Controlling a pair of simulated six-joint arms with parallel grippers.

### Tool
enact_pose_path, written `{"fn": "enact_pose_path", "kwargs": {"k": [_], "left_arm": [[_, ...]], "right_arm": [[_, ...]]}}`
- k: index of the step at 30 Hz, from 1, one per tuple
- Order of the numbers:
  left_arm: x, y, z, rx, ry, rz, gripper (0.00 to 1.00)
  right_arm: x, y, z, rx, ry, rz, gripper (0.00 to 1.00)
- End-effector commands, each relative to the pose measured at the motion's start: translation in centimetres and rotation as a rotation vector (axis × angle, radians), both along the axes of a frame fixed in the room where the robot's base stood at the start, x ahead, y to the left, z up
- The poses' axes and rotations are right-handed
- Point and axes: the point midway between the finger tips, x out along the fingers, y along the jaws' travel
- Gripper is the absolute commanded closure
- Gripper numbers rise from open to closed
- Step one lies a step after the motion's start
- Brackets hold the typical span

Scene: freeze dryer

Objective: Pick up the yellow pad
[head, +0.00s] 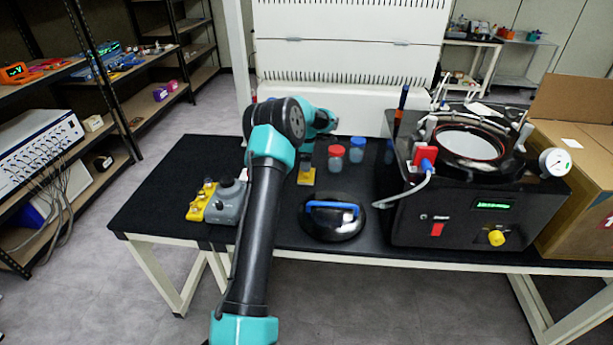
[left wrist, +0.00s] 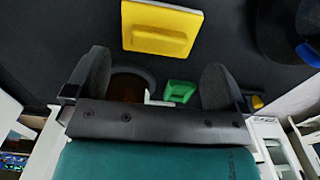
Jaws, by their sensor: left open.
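The yellow pad (head: 306,177) lies on the black table top, behind the black round lid and in front of the red-capped jar. In the left wrist view the yellow pad (left wrist: 160,30) shows as a flat square with a raised block, beyond the fingertips. My left gripper (head: 307,158) is above the pad in the head view, partly hidden by its own arm. In the left wrist view my left gripper (left wrist: 155,70) has its two dark fingers wide apart, with no pad between them. My right gripper is not in view.
A black lid with a blue handle (head: 333,220) sits in front of the pad. Red-capped (head: 336,158) and blue-capped (head: 357,150) jars stand right of it. The freeze dryer (head: 470,215) is farther right. A grey and yellow device (head: 225,200) sits left of my arm.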

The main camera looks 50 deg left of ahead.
Motion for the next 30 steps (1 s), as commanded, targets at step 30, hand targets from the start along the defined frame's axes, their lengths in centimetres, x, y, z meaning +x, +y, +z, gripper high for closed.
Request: {"fn": "enact_pose_path", "kwargs": {"k": [30], "left_arm": [[-0.1,0.1,-5.2,0.0,0.0,0.0,0.0]], "right_arm": [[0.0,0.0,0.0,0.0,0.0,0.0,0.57]]}}
